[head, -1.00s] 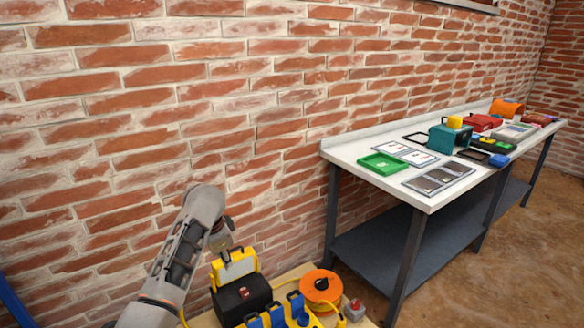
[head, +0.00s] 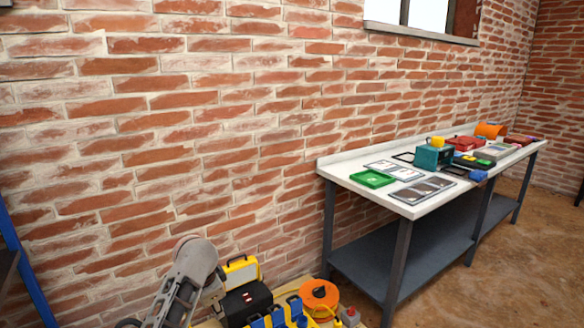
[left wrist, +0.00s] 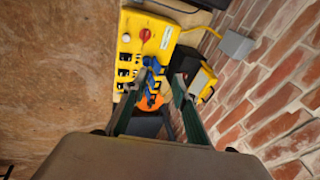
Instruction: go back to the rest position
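In the left wrist view my left gripper (left wrist: 158,86) shows two dark fingers with a clear gap between their tips. It is open and I see nothing held in it. Beyond the fingers are the yellow panel (left wrist: 158,38), a blue item (left wrist: 154,68) and the orange reel (left wrist: 150,104), seen from above. In the head view my left arm shows at the lower left, and its gripper is out of the picture. My right gripper is in neither view.
In the head view a black and yellow case (head: 243,300) and an orange reel (head: 319,294) stand low against the brick wall (head: 200,130). A workbench (head: 408,207) with a green tray (head: 372,179) and several tools stands right. Bare floor (head: 480,265) lies in front.

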